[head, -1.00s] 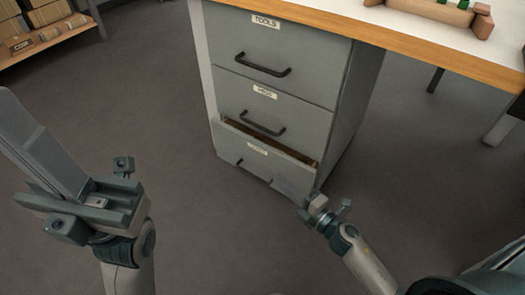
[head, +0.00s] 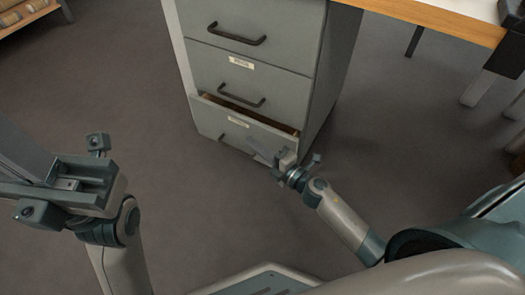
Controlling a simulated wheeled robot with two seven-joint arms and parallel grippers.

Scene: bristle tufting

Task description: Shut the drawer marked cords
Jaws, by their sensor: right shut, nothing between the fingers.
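A grey drawer cabinet (head: 322,95) stands under the bench. Its bottom drawer (head: 208,117) is partly open, with a dark gap showing above its front. Its label (head: 238,122) is too small to read. The middle drawer (head: 215,75) and the top drawer (head: 290,40) are shut. My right gripper (head: 262,150) is shut and empty, with its fingers at the right part of the bottom drawer's front. Whether they touch the drawer is hard to tell. My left gripper (head: 45,178) is at the left, away from the cabinet, with its fingertips running out of the picture.
A shelf (head: 30,14) with boxes is at the top left. The floor (head: 120,95) left of the cabinet is clear.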

